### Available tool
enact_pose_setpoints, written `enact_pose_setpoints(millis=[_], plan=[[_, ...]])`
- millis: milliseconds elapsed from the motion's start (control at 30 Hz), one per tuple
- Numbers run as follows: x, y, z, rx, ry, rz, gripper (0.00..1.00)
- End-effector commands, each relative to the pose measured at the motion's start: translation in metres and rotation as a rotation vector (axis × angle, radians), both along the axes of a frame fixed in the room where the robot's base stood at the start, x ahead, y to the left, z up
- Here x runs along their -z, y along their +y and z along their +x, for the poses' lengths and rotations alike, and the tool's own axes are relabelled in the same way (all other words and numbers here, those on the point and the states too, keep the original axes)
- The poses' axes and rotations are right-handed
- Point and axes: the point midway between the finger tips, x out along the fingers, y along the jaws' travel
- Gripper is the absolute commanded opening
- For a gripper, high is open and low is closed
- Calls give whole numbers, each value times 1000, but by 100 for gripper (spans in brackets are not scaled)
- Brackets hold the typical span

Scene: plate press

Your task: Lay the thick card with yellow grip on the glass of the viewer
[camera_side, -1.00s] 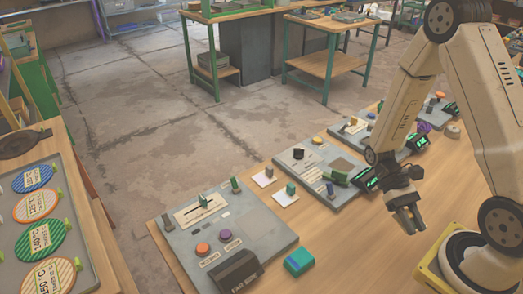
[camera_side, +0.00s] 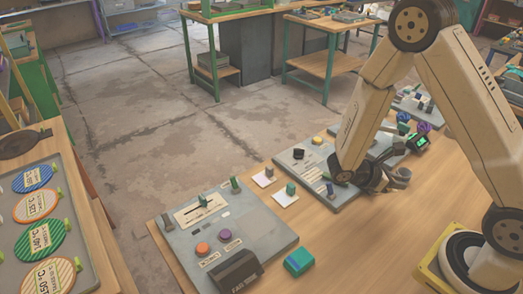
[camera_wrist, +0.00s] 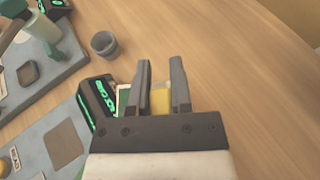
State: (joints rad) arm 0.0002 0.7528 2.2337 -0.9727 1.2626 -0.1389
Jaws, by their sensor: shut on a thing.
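In the wrist view my gripper (camera_wrist: 161,75) has its two fingers on either side of a yellow grip (camera_wrist: 161,101), held low between them near the palm. The card belonging to that grip is mostly hidden by my gripper. In the side view my gripper (camera_side: 388,181) is low at the right edge of the middle grey panel (camera_side: 312,160), and the grip cannot be made out there. I cannot tell for sure which device is the viewer. A flat brownish square (camera_wrist: 64,144) lies on a grey panel at the lower left of the wrist view.
A black unit with a green display (camera_wrist: 97,102) stands close left of my fingers in the wrist view. A small grey cup (camera_wrist: 103,43) stands beyond it. White cards with upright grips (camera_side: 285,195) lie between panels. Bare wood lies to the right.

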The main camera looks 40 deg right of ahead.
Motion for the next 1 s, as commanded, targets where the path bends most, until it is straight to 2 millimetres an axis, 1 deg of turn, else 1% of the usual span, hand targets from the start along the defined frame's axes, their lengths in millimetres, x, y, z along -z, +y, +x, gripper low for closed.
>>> enact_pose_setpoints(millis=[33, 267, 467, 600, 767, 1000], plan=[[-1, 1, 10, -72, -1, 1, 0], [-4, 9, 55, -383, -1, 1, 0], [-6, 28, 95, -648, -1, 1, 0], [-8, 47, 120, -831, -1, 1, 0], [-10, 73, 147, -1035, -2, 1, 0], [-13, 122, 180, -1336, -1, 0, 0]])
